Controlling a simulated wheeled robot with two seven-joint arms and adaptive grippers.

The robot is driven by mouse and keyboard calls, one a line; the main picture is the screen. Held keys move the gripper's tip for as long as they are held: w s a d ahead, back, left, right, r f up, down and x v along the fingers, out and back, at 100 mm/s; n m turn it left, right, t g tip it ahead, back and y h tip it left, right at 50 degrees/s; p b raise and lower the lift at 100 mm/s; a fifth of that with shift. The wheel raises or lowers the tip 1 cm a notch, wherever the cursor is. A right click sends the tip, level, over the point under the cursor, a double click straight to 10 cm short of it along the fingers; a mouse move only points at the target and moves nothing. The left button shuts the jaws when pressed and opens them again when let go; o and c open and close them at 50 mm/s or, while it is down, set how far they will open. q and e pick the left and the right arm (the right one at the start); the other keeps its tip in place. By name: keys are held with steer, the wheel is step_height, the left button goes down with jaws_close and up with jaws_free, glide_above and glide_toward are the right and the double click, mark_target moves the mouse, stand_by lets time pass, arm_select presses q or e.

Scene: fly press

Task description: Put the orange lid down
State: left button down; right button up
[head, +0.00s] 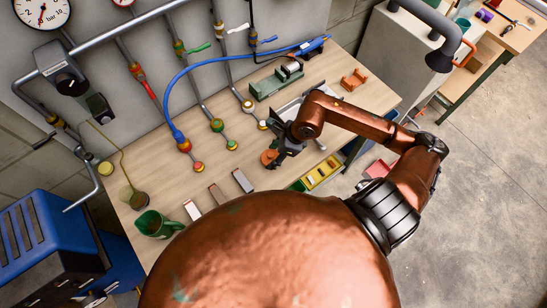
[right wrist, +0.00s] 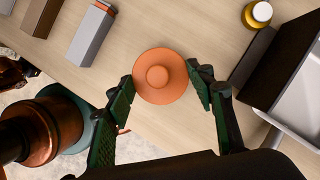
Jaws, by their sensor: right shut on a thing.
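The round orange lid (right wrist: 160,76) has a raised knob in its middle. My right gripper (right wrist: 165,84) has its two green-padded fingers on either side of the lid's rim, shut on it. In the head view the orange lid (head: 268,158) shows beside the dark right gripper (head: 276,153), over the front part of the wooden table (head: 150,185). I cannot tell whether the lid touches the table top. My left gripper is not in view.
Several grey and brown blocks (head: 242,181) lie left of the lid. A yellow tray (head: 322,172) is at the right front edge, and a green mug (head: 153,224) at the left. Hoses and valve pipes with a yellow-capped end (right wrist: 257,15) stand behind. Bare wood surrounds the lid.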

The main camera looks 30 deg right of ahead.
mark_target(275, 157)
step_height(275, 157, down, 3)
steer(key=shift+w+d+f+p, duration=0.1)
steer(key=shift+f+p, duration=0.1)
steer(key=shift+p, duration=0.1)
steer(key=shift+f, duration=0.1)
steer(key=shift+f, duration=0.15)
steer(key=o, duration=0.9)
steer(key=shift+r, duration=0.2)
steer(key=shift+d+r, duration=0.15)
steer(key=shift+r, duration=0.1)
steer(key=v, duration=1.1)
steer(key=shift+r, duration=0.25)
